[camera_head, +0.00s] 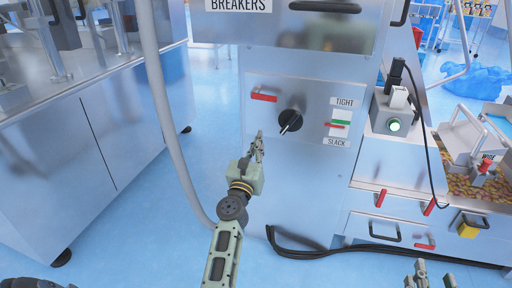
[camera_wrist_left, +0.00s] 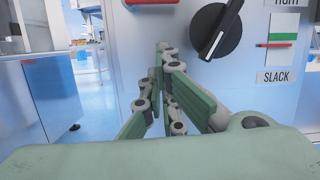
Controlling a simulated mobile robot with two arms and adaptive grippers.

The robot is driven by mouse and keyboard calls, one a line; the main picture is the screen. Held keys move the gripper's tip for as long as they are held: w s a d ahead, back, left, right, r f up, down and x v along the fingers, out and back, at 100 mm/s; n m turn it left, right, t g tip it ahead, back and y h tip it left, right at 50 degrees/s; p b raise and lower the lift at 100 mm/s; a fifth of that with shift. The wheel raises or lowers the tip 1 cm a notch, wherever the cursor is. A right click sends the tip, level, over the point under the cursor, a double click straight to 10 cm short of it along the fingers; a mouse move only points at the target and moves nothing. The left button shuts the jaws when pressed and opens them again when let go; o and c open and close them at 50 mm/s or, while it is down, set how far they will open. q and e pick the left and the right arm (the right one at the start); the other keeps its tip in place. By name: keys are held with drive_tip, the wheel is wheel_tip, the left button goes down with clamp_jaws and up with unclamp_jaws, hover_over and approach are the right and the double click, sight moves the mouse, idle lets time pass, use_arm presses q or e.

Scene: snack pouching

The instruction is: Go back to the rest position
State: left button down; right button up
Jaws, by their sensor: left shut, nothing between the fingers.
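My left gripper (camera_head: 259,147) is in front of a metal cabinet panel, just below and left of a black rotary knob (camera_head: 290,122). It is shut and empty. In the left wrist view, the closed fingers (camera_wrist_left: 163,48) point towards the panel, and the knob (camera_wrist_left: 216,30) is to their upper right, apart from them. My right gripper (camera_head: 430,274) shows only in part at the bottom edge of the head view; whether it is open or shut is unclear.
A TIGHT/SLACK gauge (camera_head: 340,123) with green and red marks is right of the knob. A red handle (camera_head: 264,96) is on the panel's upper left. A grey box with a green-lit button (camera_head: 394,126) stands at right. A grey hose (camera_head: 160,100) hangs left of my left arm.

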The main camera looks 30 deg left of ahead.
use_arm(q)
drive_tip(key=shift+v, duration=0.85)
